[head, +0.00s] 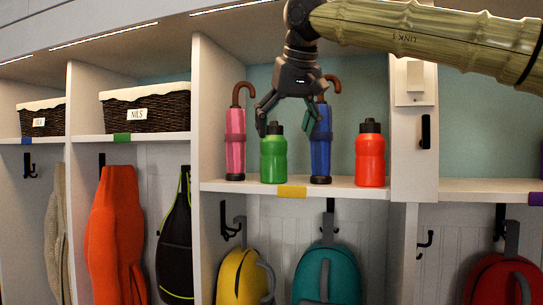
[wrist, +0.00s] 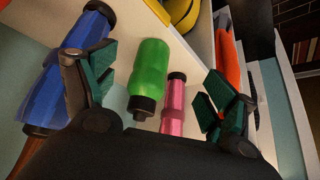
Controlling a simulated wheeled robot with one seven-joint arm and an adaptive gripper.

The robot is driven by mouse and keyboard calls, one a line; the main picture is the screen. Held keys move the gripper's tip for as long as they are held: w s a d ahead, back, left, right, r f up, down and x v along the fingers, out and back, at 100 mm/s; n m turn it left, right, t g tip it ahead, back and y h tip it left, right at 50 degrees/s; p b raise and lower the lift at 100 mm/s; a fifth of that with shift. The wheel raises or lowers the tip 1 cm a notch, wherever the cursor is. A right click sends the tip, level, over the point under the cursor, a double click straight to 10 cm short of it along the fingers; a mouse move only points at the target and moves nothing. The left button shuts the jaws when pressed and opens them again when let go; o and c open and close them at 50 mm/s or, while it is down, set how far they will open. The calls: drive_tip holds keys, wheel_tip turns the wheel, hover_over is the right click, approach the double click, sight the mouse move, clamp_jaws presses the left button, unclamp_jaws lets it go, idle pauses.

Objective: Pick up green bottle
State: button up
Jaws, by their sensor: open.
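The green bottle (head: 273,158), with a dark cap, stands upright on the cubby shelf between a pink umbrella and a blue umbrella. It also shows in the wrist view (wrist: 150,70), between my two fingers and apart from both. My gripper (head: 286,120) is open and empty, reaching down from above the shelf. In the head view, its left finger is beside the bottle's cap and its right finger is in front of the blue umbrella. In the wrist view my gripper (wrist: 155,100) has its fingers spread wide.
The pink umbrella (head: 235,142) stands close left of the bottle, and the blue umbrella (head: 321,150) close right. An orange bottle (head: 370,158) stands farther right on the shelf (head: 340,187). Cubby walls bound both sides. Bags hang below.

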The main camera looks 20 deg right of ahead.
sight(277, 133)
drive_tip(key=w+p, duration=0.1)
drive_tip(key=w, duration=0.1)
drive_tip(key=w+p, duration=0.1)
drive_tip(key=w, duration=0.4)
drive_tip(key=shift+w+d+f+p, duration=0.25)
drive_tip(key=shift+w+d+p, duration=0.15)
drive_tip(key=shift+s+r, duration=0.25)
drive_tip(key=shift+s, duration=0.1)
drive_tip(key=shift+r+p, duration=0.15)
drive_tip(key=shift+p, duration=0.2)
drive_tip(key=w+p, duration=0.1)
drive_tip(key=w, duration=0.2)
drive_tip(key=shift+w, duration=0.15)
drive_tip(key=p+x, duration=0.1)
drive_tip(key=x, duration=0.2)
drive_tip(key=shift+w+r, duration=0.2)
drive_tip(key=shift+s+f, duration=0.15)
drive_tip(key=shift+f, duration=0.4)
drive_tip(key=c, duration=1.2)
